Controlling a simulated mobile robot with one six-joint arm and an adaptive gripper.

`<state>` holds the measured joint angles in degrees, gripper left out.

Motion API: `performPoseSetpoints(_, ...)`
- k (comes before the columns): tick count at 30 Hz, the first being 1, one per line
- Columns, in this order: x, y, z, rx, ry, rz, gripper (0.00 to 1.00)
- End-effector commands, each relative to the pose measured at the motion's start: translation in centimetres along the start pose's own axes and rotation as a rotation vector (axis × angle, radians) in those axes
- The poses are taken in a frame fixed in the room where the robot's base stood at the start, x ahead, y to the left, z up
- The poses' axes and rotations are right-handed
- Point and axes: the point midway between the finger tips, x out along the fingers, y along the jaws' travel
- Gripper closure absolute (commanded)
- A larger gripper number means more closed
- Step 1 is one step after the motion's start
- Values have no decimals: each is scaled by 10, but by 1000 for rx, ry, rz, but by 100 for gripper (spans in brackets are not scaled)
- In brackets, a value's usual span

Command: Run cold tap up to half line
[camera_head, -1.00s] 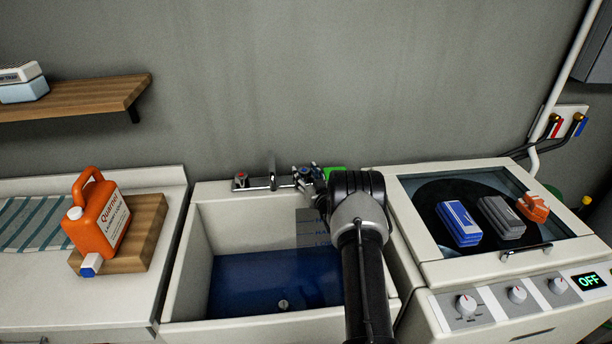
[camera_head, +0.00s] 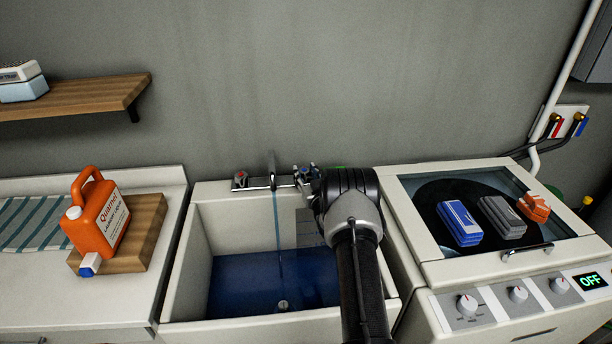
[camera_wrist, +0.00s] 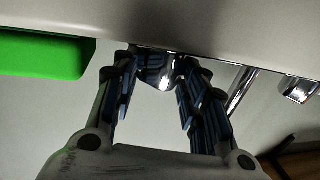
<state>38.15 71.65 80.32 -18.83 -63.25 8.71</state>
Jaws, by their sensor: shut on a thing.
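My gripper (camera_head: 307,176) is at the right end of the sink's tap bar, shut on the cold tap handle. In the wrist view the fingers (camera_wrist: 158,72) close around the shiny tap handle (camera_wrist: 155,68). The spout (camera_head: 273,168) stands mid-bar, and a thin blue stream of water (camera_head: 276,225) falls from it into the sink (camera_head: 190,245). Dark blue water (camera_head: 245,285) covers the sink's bottom. A grey level marker (camera_head: 304,228) with lines is on the back wall, partly hidden by my arm. The red-marked hot tap (camera_head: 240,178) is at the left end.
An orange jug (camera_head: 97,222) stands on a wooden board (camera_head: 150,225) on the left counter. At right is a top-lid washer (camera_head: 435,260) with blue, grey and orange things on its glass, its display reading OFF. A green block (camera_wrist: 40,54) sits beside my gripper.

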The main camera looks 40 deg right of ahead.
Motion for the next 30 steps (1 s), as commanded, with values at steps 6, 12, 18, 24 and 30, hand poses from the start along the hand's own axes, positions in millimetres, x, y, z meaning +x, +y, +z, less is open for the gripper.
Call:
performPoseSetpoints(6,1,-6,2,2,0,154,84)
performPoseSetpoints(12,2,-10,3,0,0,339,84)
performPoseSetpoints(18,4,-13,2,1,1,530,84)
performPoseSetpoints(24,6,-15,1,1,1,714,84)
performPoseSetpoints(30,7,-15,1,2,0,845,84)
